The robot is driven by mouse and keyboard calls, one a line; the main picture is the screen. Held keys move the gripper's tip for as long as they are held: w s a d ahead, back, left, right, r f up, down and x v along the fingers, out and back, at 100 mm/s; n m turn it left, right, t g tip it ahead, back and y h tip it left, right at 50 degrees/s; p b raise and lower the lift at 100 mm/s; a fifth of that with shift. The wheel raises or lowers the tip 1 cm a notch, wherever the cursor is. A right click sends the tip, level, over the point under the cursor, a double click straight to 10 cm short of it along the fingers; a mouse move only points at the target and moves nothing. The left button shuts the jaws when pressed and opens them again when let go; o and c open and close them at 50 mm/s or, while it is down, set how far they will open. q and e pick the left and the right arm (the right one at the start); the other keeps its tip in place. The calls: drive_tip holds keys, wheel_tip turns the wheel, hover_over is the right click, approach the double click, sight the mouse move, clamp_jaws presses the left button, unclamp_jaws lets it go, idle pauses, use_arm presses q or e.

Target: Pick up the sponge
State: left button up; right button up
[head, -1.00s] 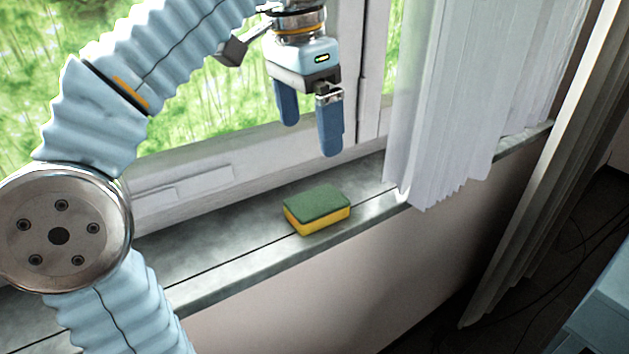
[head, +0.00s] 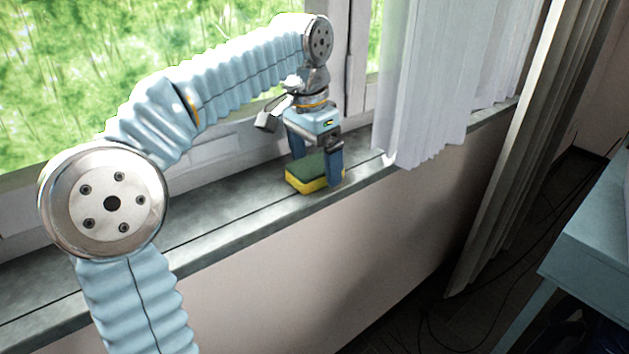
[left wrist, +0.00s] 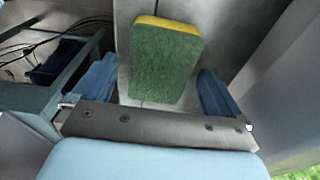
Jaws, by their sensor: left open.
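The sponge (head: 307,175) is a block with a green top and a yellow lower part. It lies on the grey window sill (head: 225,208). My left gripper (head: 316,172) points down at the sponge, with its blue fingers open on either side of it. One finger hides part of the sponge's right end in the head view. In the left wrist view the sponge (left wrist: 166,62) shows between the two open fingers of my left gripper (left wrist: 158,88), with gaps on both sides. My right gripper is not in view.
A white curtain (head: 425,85) hangs to the right of the sponge, close to the gripper. The window frame (head: 200,160) stands behind the sill. A light blue table (head: 590,235) is at the far right, with dark cables on the floor. The sill left of the sponge is clear.

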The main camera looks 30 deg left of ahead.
sight(319, 164)
use_arm(q)
drive_tip(key=shift+s+r, duration=0.1)
drive_tip(key=shift+s, duration=0.05)
drive_tip(key=c, duration=1.1)
drive_tip(key=shift+r, duration=0.15)
drive_tip(key=shift+r, duration=0.35)
drive_tip(key=r+p, duration=0.1)
drive_tip(key=r, duration=0.2)
drive_tip(key=shift+d, duration=0.2)
drive_tip(key=s+d+r, duration=0.8)
drive_tip(key=d+r, duration=0.1)
drive_tip(key=d, duration=0.2)
drive_tip(key=shift+s+p, duration=0.15)
drive_tip(key=shift+p, duration=0.3)
